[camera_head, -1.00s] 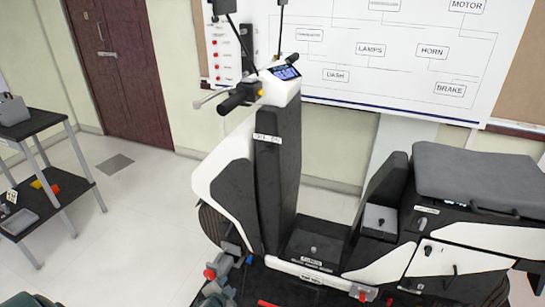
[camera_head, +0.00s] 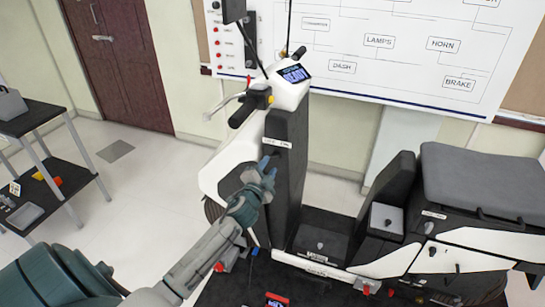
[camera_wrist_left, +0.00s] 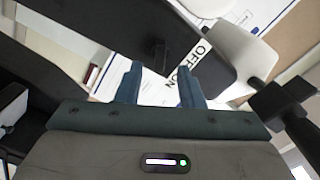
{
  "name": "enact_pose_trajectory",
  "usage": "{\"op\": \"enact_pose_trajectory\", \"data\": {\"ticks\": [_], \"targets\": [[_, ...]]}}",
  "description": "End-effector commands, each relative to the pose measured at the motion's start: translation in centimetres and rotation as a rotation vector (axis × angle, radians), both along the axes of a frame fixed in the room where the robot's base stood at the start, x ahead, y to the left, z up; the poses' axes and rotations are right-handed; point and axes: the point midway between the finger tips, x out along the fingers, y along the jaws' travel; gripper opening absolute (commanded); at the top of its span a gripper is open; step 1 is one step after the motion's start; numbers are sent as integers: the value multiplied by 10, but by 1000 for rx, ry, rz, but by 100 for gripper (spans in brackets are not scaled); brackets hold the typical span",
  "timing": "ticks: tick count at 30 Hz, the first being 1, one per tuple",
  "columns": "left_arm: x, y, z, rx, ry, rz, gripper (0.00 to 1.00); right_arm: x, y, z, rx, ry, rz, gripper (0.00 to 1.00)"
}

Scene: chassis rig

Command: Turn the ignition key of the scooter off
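The white and black scooter (camera_head: 290,150) stands with its dark front column facing the seat. My left gripper (camera_head: 268,167) is at the column just below the label. In the wrist view the left gripper (camera_wrist_left: 160,70) has its two fingers apart with nothing gripped. My right gripper is not in view.
The handlebar (camera_head: 250,105) and its dash are above my left gripper. The seat (camera_head: 480,180) and a dark box section are to the right. A dark shelf (camera_head: 40,120) stands at the left.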

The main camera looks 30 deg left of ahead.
Motion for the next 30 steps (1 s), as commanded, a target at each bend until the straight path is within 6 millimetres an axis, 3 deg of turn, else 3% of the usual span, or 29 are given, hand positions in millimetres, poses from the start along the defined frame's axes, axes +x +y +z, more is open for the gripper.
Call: {"op": "enact_pose_trajectory", "data": {"ticks": [7, 19, 25, 30], "targets": [[32, 7, 1, -1, 0, 0, 35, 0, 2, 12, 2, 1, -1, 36], [39, 9, -1, -1, 1, 0, 35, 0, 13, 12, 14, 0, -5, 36], [39, 9, -1, -1, 1, 0, 0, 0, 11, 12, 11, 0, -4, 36], [38, 9, -1, -2, 0, 0, 0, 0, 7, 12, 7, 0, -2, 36]]}}
